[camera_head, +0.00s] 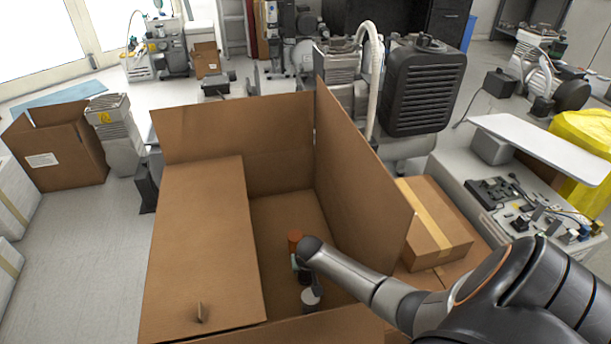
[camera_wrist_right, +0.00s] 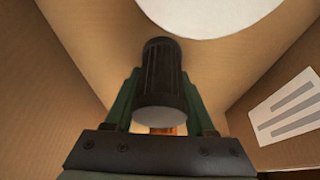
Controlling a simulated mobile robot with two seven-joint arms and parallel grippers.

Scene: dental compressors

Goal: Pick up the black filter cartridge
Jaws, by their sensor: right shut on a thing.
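The black filter cartridge (camera_wrist_right: 164,75) is ribbed and dark with a grey end face, and it shows in the right wrist view. My right gripper (camera_wrist_right: 160,85) is shut on it, with one green finger on each side. In the head view my right gripper (camera_head: 303,270) is down inside the large open cardboard box (camera_head: 205,235), and the cartridge is hard to make out there. My left gripper is not in view.
An orange-brown round item (camera_head: 295,238) and a grey-topped cylinder (camera_head: 311,297) are in the box close to my gripper. The tall box flap (camera_head: 355,180) rises beside my arm. A closed carton (camera_head: 432,222) lies to the right. A white round surface (camera_wrist_right: 210,12) shows in the wrist view.

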